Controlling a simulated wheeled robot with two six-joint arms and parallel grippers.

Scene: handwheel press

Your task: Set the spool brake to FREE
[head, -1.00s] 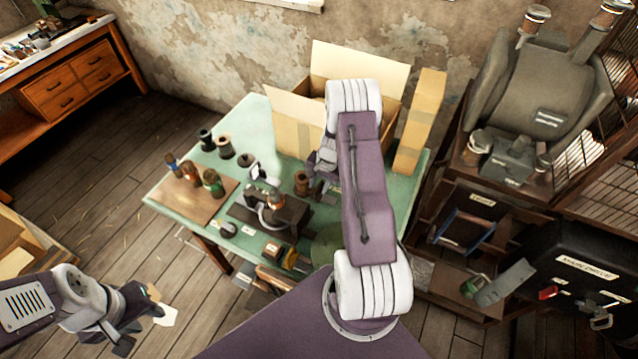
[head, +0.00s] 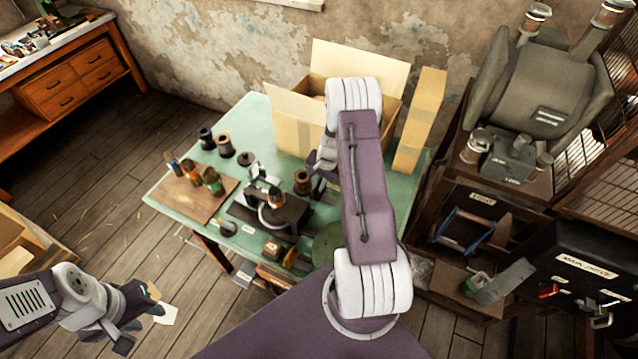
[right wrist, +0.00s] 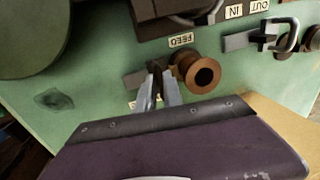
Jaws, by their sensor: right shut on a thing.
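In the right wrist view, my right gripper (right wrist: 160,88) has its two fingers closed on a small dark lever (right wrist: 154,78) on the green table. This looks like the spool brake, beside a brown wooden spool (right wrist: 203,74). A label near the left finger is mostly hidden, so I cannot read the lever's setting. In the head view, the same spool (head: 302,182) stands right of the dark press (head: 270,208). My right arm covers most of its gripper there. My left gripper (head: 140,328) is open and empty at the lower left, away from the table.
A FEED label (right wrist: 181,40) lies above the lever. An open cardboard box (head: 300,112) stands at the back of the table. Several spools sit at the table's left.

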